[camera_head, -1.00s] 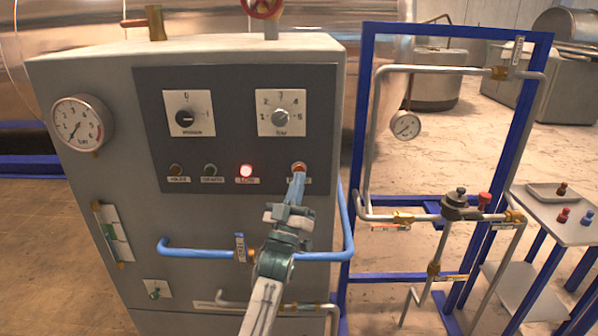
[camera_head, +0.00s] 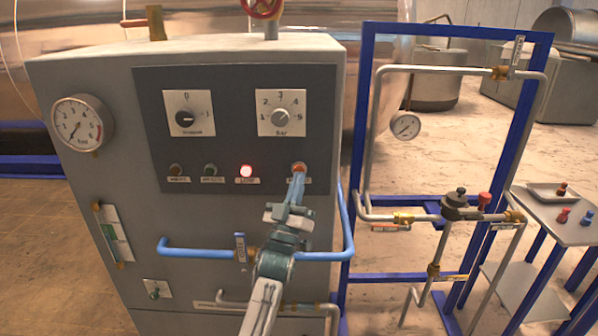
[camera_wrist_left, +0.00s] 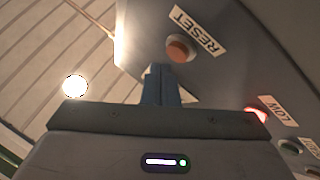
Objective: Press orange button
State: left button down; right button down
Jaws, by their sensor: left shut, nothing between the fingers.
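The orange button (camera_head: 299,168) is at the right end of the lower row on the dark panel. In the left wrist view the orange button (camera_wrist_left: 178,50) sits in a pale ring beside a RESET label. My left gripper (camera_head: 298,177) is shut and empty, its blue fingers pointing up at the button. In the left wrist view its fingertips (camera_wrist_left: 160,70) end just below the button; I cannot tell whether they touch it. My right gripper is not in view.
A lit red lamp (camera_head: 246,171) is left of the button, with a green button (camera_head: 210,170) farther left. Two knobs sit above. A blue pipe (camera_head: 200,252) crosses the cabinet front behind my arm. A blue frame (camera_head: 365,100) with pipes stands at right.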

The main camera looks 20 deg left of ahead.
pick_arm(q)
jog(key=shift+w, duration=0.1)
jog(key=shift+w+a, duration=0.15)
jog(key=shift+w, duration=0.2)
jog(key=shift+w+a+b, duration=0.1)
jog(key=shift+w+b, duration=0.3)
dwell(0.8)
jog(key=shift+s, duration=0.1)
jog(key=shift+s+d+p, duration=0.25)
jog(key=shift+s+p, duration=0.35)
jog(key=shift+s, duration=0.15)
